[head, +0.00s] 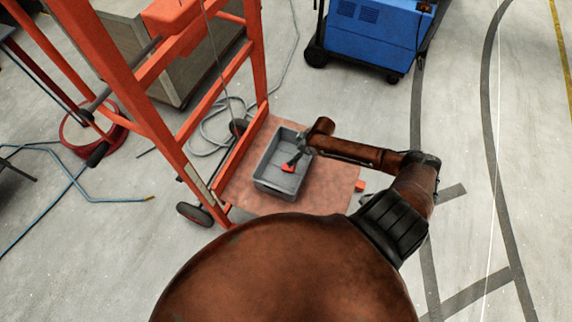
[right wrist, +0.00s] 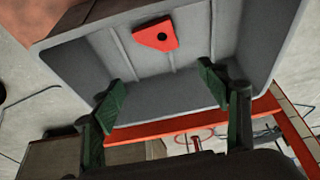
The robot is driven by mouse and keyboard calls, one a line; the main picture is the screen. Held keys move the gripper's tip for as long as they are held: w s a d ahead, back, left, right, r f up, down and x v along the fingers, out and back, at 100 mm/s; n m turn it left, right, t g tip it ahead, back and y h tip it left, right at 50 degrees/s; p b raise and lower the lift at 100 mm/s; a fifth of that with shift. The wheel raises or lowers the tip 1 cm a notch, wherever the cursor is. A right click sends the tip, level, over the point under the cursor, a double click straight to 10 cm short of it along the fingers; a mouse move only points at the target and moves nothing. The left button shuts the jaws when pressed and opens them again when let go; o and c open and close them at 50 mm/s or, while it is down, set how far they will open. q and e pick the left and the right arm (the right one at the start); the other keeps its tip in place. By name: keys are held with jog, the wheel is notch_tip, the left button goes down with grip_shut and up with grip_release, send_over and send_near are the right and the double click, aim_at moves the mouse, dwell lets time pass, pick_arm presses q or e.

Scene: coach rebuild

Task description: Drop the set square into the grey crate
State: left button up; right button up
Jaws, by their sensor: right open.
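The set square (head: 288,168) is a small red piece with a hole in it. It lies inside the grey crate (head: 277,192), and it also shows in the right wrist view (right wrist: 156,35) against the crate's ribbed grey inside. My right gripper (head: 295,160) is over the crate in the head view. The right arm partly covers the crate's far right corner. My left gripper is not in view.
The crate stands on the reddish platform (head: 335,186) of an orange wheeled frame (head: 188,170), whose uprights rise at the left. A blue machine (head: 372,35) on wheels stands at the back. Cables and hoses lie on the floor. The floor at the right is clear.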

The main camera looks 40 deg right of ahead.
jog(key=v, duration=1.2)
dwell(0.5)
